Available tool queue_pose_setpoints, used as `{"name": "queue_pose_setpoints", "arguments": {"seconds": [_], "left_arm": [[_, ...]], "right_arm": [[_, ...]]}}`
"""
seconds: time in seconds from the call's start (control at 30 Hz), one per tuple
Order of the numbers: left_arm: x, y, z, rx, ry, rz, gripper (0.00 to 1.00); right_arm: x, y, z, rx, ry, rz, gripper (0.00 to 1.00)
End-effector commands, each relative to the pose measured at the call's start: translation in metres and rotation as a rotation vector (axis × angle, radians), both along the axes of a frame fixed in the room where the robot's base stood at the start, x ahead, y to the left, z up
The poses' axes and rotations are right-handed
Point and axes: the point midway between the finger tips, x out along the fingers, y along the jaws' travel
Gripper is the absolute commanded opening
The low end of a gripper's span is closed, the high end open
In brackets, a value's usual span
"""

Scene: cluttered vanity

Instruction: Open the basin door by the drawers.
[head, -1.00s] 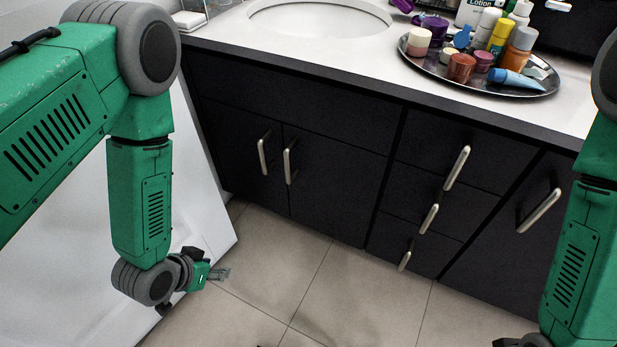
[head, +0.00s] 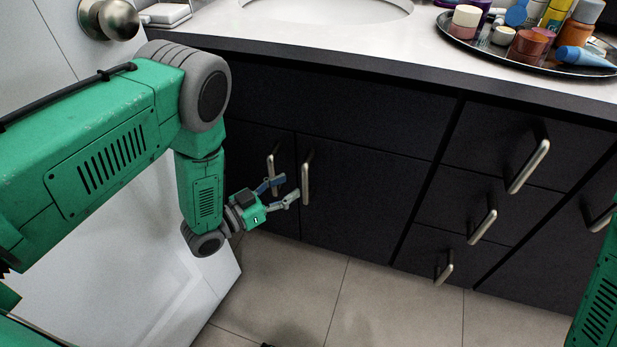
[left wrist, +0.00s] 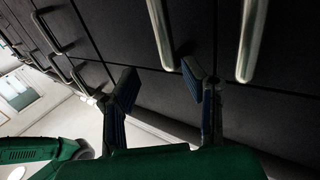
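The basin door by the drawers (head: 360,195) is dark and shut flush. Its upright metal handle (head: 306,183) is the right one of a pair; the other basin door's handle (head: 271,172) stands left of it. My left gripper (head: 287,189) is open and empty, its fingertips just left of the door handle in the head view. In the left wrist view, the fingers (left wrist: 160,88) are spread, and the door handle (left wrist: 161,35) lies ahead between them in the picture. The other handle (left wrist: 250,40) is to the right. I cannot tell whether a finger touches metal. My right gripper is out of view.
Drawers with slanting-looking handles (head: 482,227) are right of the door. The countertop (head: 420,65) holds a tray (head: 480,52) of cosmetics. A white door (head: 140,270) with a knob (head: 118,19) stands at left. Tiled floor (head: 370,305) is clear in front.

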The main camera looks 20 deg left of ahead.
Motion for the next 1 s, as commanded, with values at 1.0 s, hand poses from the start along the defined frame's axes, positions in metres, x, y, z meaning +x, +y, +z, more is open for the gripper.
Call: {"name": "queue_pose_setpoints", "arguments": {"seconds": [1.0], "left_arm": [[0.059,-0.037,-0.002,-0.005,0.002,0.004,0.00]], "right_arm": [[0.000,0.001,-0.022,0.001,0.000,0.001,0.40]]}}
